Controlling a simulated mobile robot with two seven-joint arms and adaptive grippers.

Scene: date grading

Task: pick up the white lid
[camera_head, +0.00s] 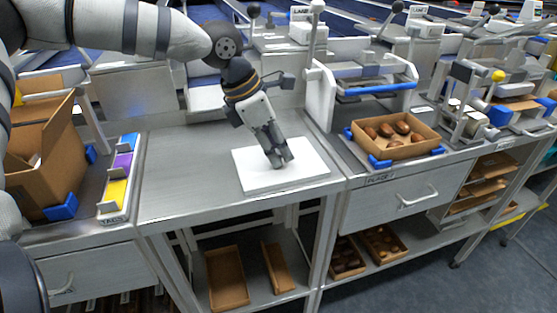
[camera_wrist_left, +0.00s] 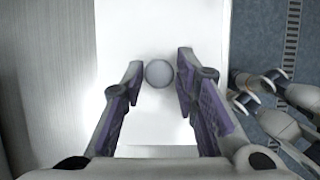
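The white lid (camera_head: 307,168) is a flat rectangular slab lying on the grey bench top. In the left wrist view the lid (camera_wrist_left: 122,30) fills the middle, and a round grey knob (camera_wrist_left: 159,73) stands out on it. My left gripper (camera_head: 279,162) points down over the lid, and its fingers hide the knob in the head view. In the left wrist view my left gripper (camera_wrist_left: 160,70) is open, with one finger on each side of the knob and small gaps to both. A second gripper (camera_wrist_left: 262,85), seemingly my right one, shows at the right edge; its state is unclear.
A cardboard box (camera_head: 48,160) and a rack with coloured strips (camera_head: 121,170) stand to the left. Bare bench top (camera_head: 185,180) lies left of the lid.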

